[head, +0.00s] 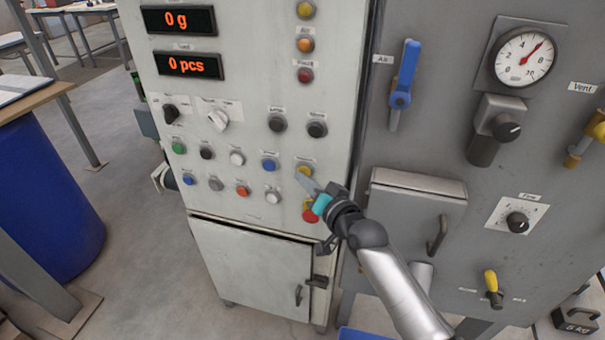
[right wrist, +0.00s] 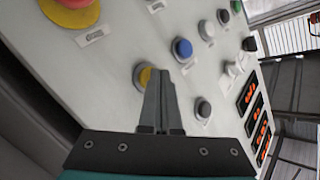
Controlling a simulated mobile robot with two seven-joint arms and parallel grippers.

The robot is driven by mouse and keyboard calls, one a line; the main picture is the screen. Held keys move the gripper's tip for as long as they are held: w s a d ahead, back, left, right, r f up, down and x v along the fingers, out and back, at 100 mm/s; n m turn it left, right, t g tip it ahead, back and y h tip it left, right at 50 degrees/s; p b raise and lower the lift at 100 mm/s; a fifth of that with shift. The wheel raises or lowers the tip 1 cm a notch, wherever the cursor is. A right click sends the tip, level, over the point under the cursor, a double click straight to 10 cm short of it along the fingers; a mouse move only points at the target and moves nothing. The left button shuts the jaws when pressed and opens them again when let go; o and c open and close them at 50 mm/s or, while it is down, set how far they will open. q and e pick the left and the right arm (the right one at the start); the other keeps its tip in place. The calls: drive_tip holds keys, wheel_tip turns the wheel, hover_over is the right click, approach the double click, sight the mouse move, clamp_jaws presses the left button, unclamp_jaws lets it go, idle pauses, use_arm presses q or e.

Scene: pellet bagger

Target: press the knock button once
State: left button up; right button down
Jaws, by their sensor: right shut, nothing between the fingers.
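The pale control panel (head: 255,100) carries rows of small round buttons. Their labels are too small to read, so I cannot tell by name which is the knock button. My right gripper (head: 300,175) is shut and empty, with its fingertips at the yellow button (head: 304,170) on the panel's right side. In the right wrist view the closed fingers (right wrist: 159,72) partly cover the yellow button (right wrist: 142,74). I cannot tell whether they touch it. A blue button (head: 270,165) sits to its left. My left gripper is not in view.
A red emergency stop (head: 310,214) on a yellow base sits just below the gripper. The grey panel with a gauge (head: 524,57) and a blue lever (head: 402,80) stands to the right.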

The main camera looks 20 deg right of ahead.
idle(0.3)
drive_tip(key=shift+s+a+p, duration=0.4)
drive_tip(key=shift+s+p, duration=0.2)
drive_tip(key=shift+p, duration=0.05)
drive_tip(key=s+a+p, duration=0.2)
drive_tip(key=s, duration=0.1)
drive_tip(key=s+a+p, duration=0.1)
drive_tip(key=s, duration=0.1)
drive_tip(key=shift+a, duration=0.15)
idle(0.8)
